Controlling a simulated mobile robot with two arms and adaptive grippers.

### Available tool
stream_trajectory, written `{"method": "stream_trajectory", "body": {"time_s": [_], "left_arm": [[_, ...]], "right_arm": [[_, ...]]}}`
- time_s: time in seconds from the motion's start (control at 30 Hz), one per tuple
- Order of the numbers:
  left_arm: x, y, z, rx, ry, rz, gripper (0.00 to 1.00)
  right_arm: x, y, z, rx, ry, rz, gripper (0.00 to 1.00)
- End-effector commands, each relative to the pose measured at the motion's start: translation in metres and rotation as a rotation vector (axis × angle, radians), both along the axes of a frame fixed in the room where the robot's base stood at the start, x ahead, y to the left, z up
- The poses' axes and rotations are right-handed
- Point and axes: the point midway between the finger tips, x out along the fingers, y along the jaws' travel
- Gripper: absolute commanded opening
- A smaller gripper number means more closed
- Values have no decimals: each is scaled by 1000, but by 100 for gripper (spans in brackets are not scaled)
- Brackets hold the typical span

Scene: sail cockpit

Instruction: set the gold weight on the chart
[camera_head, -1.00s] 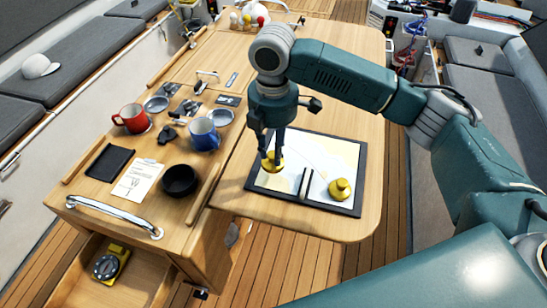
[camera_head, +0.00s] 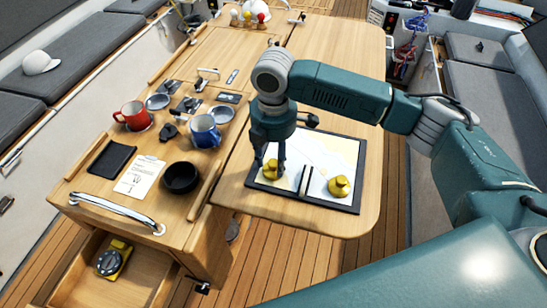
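The chart (camera_head: 335,152) lies flat in a dark-edged frame on the wooden table, pale with a blue and a cream area. One gold weight (camera_head: 271,171) is upright on the left part of the chart. My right gripper (camera_head: 270,166) is directly over it, pointing down, with its fingers apart on either side of the weight; they partly hide it. A second gold weight (camera_head: 340,186) stands at the chart's lower right. My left gripper is not in view.
Left of the table, the counter holds a red mug (camera_head: 133,116), a blue mug (camera_head: 205,131), a black bowl (camera_head: 181,178) and a paper card (camera_head: 139,176). An open drawer (camera_head: 145,275) below holds a yellow-and-black device (camera_head: 113,259). The table (camera_head: 350,225) is bare around the chart.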

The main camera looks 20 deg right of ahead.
Motion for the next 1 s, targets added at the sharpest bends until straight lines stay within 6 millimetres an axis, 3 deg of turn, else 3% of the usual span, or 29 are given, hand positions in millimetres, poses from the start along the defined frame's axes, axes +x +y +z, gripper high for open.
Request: {"method": "stream_trajectory", "body": {"time_s": [0.27, 0.7, 1.0], "left_arm": [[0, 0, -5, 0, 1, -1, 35], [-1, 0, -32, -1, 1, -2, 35], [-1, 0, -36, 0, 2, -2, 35]], "right_arm": [[1, 1, 11, 2, -4, 1, 42], [1, 1, 98, 1, -4, 1, 42], [0, 0, 122, 1, 1, 0, 42]]}}
